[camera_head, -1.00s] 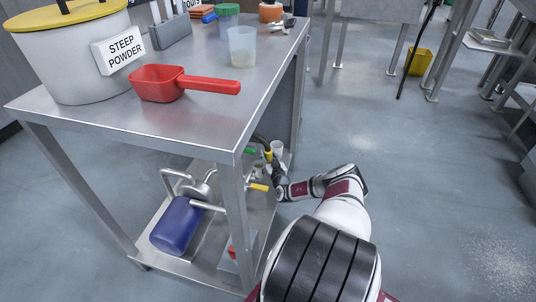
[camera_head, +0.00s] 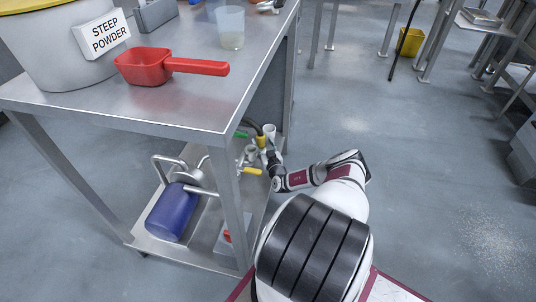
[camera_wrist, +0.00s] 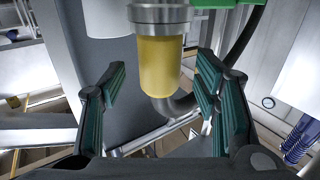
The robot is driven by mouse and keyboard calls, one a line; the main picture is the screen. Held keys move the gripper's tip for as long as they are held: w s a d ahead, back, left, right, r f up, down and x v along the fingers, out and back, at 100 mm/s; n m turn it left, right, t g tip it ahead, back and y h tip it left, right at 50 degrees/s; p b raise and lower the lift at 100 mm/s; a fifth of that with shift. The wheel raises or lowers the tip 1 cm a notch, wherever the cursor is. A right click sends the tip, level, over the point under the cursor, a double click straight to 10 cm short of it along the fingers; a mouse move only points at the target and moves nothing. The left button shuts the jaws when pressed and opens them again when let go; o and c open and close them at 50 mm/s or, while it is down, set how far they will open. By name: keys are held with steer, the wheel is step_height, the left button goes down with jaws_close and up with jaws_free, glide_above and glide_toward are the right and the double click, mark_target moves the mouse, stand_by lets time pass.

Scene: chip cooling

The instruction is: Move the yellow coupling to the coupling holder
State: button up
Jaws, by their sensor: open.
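The yellow coupling (camera_wrist: 160,66) hangs upright in the wrist view below a grey metal collar (camera_wrist: 160,14), with a dark hose curving behind its lower end. My gripper (camera_wrist: 163,86) is open, its green-padded fingers to the left and right of the coupling, with visible gaps. In the head view the coupling (camera_head: 261,142) is a small yellow spot above the cart's lower shelf, and my gripper (camera_head: 272,158) is close to it, its fingers too small to make out. White cup-like parts (camera_head: 269,130) stand beside it; I cannot tell whether one is the coupling holder.
The steel cart (camera_head: 130,112) has a leg near my arm. A blue container (camera_head: 173,212) and metal piping sit on its lower shelf. A yellow handle (camera_head: 250,171) and a green part (camera_head: 241,134) are near the coupling. A red scoop (camera_head: 145,66) lies on top.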

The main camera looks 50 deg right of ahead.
steer(key=v, duration=0.8)
steer(key=shift+s+a+r, duration=0.1)
steer(key=shift+s+a, duration=0.05)
steer(key=shift+s, duration=0.15)
steer(key=shift+s, duration=0.15)
